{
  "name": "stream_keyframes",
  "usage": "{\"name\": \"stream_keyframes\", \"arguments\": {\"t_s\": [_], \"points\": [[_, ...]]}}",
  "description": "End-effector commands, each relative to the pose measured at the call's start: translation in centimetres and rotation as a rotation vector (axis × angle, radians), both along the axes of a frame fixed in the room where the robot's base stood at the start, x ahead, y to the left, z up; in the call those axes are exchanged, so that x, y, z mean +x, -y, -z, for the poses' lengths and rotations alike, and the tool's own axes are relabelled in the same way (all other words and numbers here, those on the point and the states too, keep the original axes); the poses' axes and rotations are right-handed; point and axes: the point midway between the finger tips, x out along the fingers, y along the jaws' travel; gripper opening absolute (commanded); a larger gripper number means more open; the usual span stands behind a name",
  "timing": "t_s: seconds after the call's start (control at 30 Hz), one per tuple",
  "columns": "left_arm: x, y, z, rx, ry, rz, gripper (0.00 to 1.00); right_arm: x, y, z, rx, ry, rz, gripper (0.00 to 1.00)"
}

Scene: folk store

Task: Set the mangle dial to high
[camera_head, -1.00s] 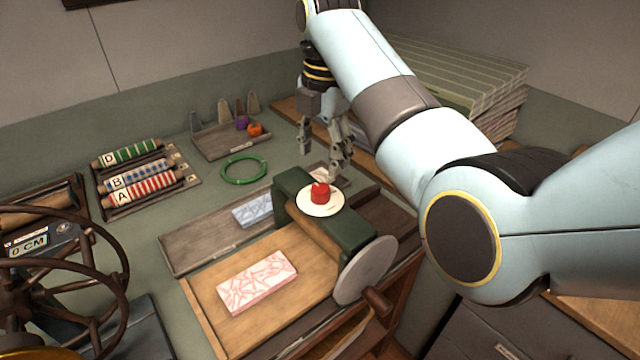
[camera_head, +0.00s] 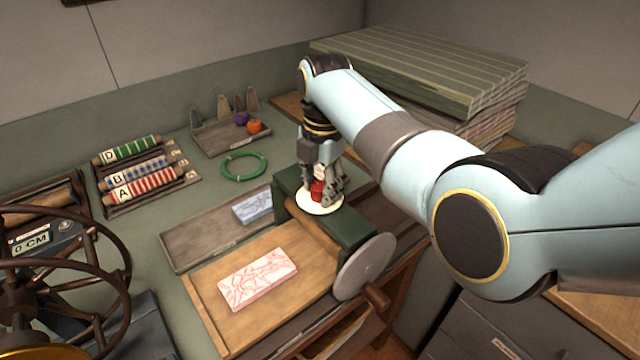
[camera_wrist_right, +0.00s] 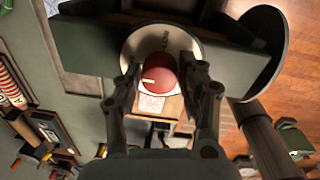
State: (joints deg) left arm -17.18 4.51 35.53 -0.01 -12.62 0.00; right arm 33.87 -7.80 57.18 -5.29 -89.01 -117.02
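The mangle (camera_head: 352,232) is a dark green press frame with a grey side wheel and a wooden bed. On top is its dial, a white disc (camera_head: 312,207) with a red knob (camera_head: 317,190). In the right wrist view the red knob (camera_wrist_right: 160,74) carries a pale pointer line towards the left. In the right wrist view narrow gaps seem to remain beside the knob. My left gripper is not in view.
A pink-patterned block (camera_head: 258,278) lies on the mangle's wooden bed (camera_head: 215,308). A blue-patterned block (camera_head: 253,206) lies on a tray behind. Patterned rollers (camera_head: 140,185), a green ring (camera_head: 244,166) and a spoked wheel (camera_head: 70,270) stand left. Stacked striped cloth (camera_head: 430,70) is behind my right arm.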

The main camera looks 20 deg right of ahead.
Motion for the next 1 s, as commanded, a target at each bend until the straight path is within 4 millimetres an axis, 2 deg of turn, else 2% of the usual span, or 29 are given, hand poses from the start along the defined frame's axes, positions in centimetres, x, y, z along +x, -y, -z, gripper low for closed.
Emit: {"name": "stream_keyframes", "arguments": {"t_s": [0.03,0.2,0.27,0.67,1.0], "points": [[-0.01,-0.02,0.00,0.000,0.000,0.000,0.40,0.00,0.00,0.00,0.000,0.000,0.000,0.31],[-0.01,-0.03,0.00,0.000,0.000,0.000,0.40,-0.01,-0.01,-0.01,0.000,0.000,0.000,0.09],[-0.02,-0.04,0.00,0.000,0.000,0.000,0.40,-0.01,-0.01,-0.01,0.000,0.000,0.000,0.03],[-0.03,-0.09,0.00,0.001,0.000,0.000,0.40,-0.01,-0.05,-0.02,0.000,0.000,0.087,0.03],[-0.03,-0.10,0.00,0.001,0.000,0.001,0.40,-0.01,-0.12,-0.01,0.001,-0.001,0.363,0.03]]}}
